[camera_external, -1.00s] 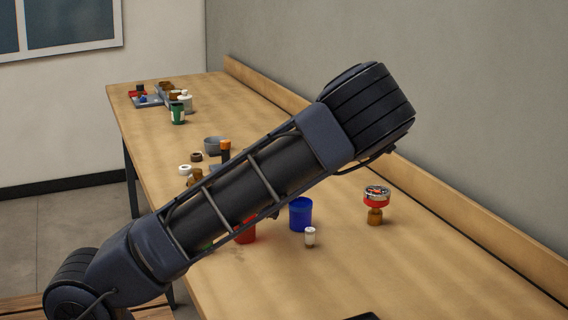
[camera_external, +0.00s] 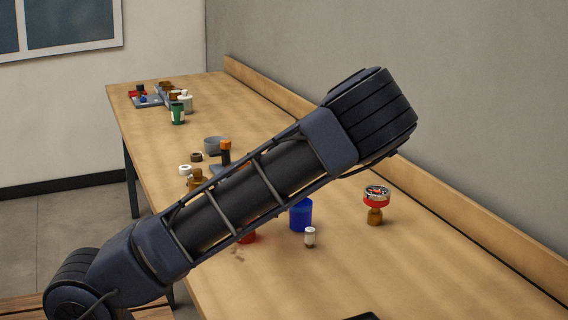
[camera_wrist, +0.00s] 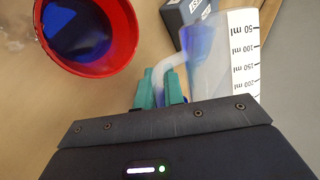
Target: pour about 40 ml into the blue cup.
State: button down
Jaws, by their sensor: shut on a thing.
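The blue cup (camera_external: 301,216) stands upright on the bench in the external view, its left side partly behind my arm. A red cup (camera_external: 247,238) stands left of it, mostly hidden by my arm. In the wrist view a red cup (camera_wrist: 128,58) shows at the upper left with dark blue inside. My gripper (camera_wrist: 160,88) has its teal fingers shut on the pale handle of a clear graduated jug (camera_wrist: 212,70). The jug has an ml scale and a blue tint near its far end; its liquid level is unclear. The external view hides the gripper and jug behind my arm.
A small white-capped vial (camera_external: 310,237) stands near the blue cup. A red-topped burner-like item (camera_external: 376,204) stands to the right. A dark labelled box (camera_wrist: 184,14) is beside the jug. Faint reddish marks (camera_external: 238,252) show on the bench. The right bench is mostly clear.

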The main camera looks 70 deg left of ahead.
jog(key=shift+w+f+n+t+h, duration=0.1)
jog(key=shift+f+n+t+h, duration=0.2)
jog(key=shift+f+t, duration=0.2)
jog(key=shift+w+d+n+t+h, duration=0.1)
jog(key=shift+w+n+t+h, duration=0.15)
jog(key=shift+t+h, duration=0.25)
jog(key=r, duration=0.1)
jog(key=r+n+t+h, duration=0.1)
jog(key=r+b, duration=0.1)
jog(key=shift+w+d+r+t, duration=0.1)
jog(key=shift+w+d+t, duration=0.2)
jog(key=shift+w+d, duration=0.1)
jog(key=shift+n+h, duration=0.25)
jog(key=shift+h, duration=0.05)
jog(key=shift+n+t+h, duration=0.3)
jog(key=shift+t+h, duration=0.1)
jog(key=shift+t, duration=0.3)
jog(key=shift+f+t+b, duration=0.3)
jog(key=shift+f+b, duration=0.05)
